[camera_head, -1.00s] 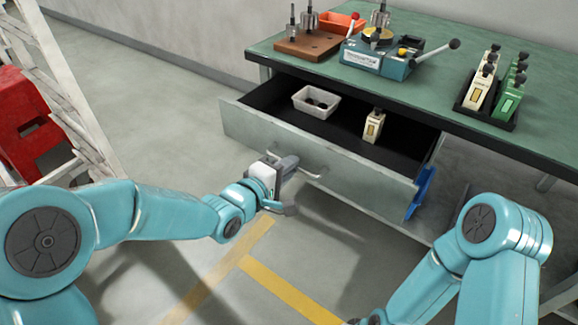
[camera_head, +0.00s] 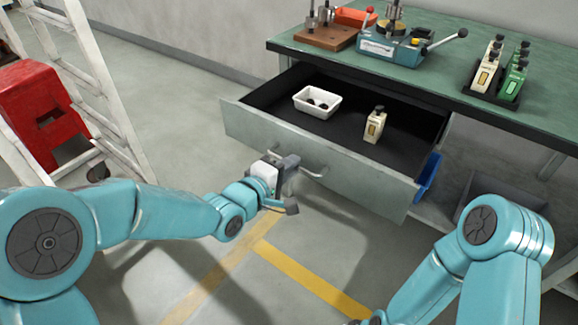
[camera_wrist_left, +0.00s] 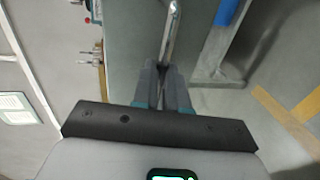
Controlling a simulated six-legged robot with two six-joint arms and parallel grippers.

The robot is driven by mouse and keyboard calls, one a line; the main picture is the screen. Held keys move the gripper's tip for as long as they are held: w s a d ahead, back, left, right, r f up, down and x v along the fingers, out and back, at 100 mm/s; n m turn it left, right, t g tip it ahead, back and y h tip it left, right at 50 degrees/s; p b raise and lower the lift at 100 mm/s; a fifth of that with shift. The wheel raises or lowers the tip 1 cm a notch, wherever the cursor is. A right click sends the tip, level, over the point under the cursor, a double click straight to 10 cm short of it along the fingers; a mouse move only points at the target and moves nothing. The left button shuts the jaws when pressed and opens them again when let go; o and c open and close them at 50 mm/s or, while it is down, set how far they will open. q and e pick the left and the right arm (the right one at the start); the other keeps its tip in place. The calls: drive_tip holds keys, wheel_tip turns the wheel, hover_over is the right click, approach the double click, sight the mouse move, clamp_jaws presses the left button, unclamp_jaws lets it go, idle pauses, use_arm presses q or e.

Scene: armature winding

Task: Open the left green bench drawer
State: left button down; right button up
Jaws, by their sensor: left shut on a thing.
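The left bench drawer (camera_head: 350,178) stands pulled out from the green-topped bench (camera_head: 440,75), its grey front facing me. Its bar handle (camera_head: 312,171) sits on the drawer front. My left gripper (camera_head: 288,182) is at the handle, shut on it. In the left wrist view the fingers (camera_wrist_left: 163,88) close around the metal handle (camera_wrist_left: 171,35). Inside the drawer are a white tray (camera_head: 318,114) with small dark items and a cream block-shaped tool (camera_head: 374,126) standing upright. My right arm shows at the lower right, but its gripper is out of view.
On the bench are a teal winding machine (camera_head: 395,48), a brown block with metal parts (camera_head: 325,37), an orange bin (camera_head: 355,17) and a rack of cream and green tools (camera_head: 492,92). A red stool (camera_head: 40,110) and white ladder (camera_head: 105,85) stand left.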

use_arm(q)
drive_tip(key=shift+w, duration=0.1)
drive_tip(key=c, duration=1.2)
unclamp_jaws()
drive_tip(key=p+v, duration=0.3)
drive_tip(key=v, duration=1.3)
